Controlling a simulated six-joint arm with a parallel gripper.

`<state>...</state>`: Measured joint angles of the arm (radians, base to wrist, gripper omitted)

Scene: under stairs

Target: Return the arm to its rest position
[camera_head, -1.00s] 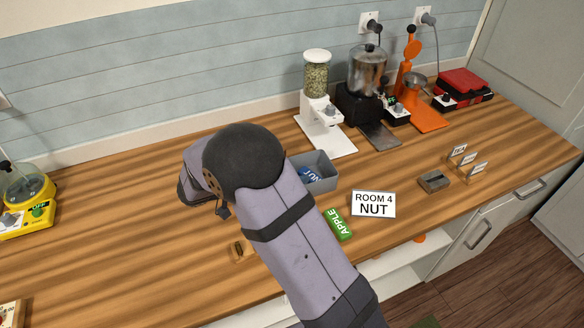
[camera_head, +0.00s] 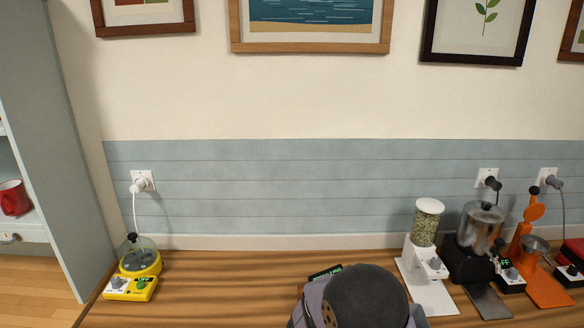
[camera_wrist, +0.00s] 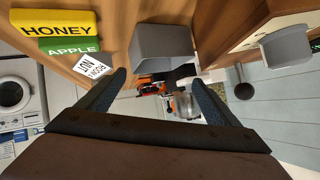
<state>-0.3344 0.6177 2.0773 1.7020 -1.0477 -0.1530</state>
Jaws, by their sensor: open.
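My arm (camera_head: 362,298) shows at the bottom of the head view, in front of the wooden counter. Only its upper part is in that view; the jaws are out of it. In the wrist view my gripper (camera_wrist: 160,88) has its two dark fingers spread wide apart, with nothing between them. The wrist picture is tilted, and a grey bin (camera_wrist: 165,42) appears beyond the fingertips, apart from them.
The wrist view shows a yellow HONEY block (camera_wrist: 52,22), a green APPLE block (camera_wrist: 72,46) and a ROOM 4 NUT card (camera_wrist: 90,66). A yellow appliance (camera_head: 138,268) stands at the counter's left. A white dispenser (camera_head: 427,250) and orange machine (camera_head: 530,262) stand right. Counter between is mostly clear.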

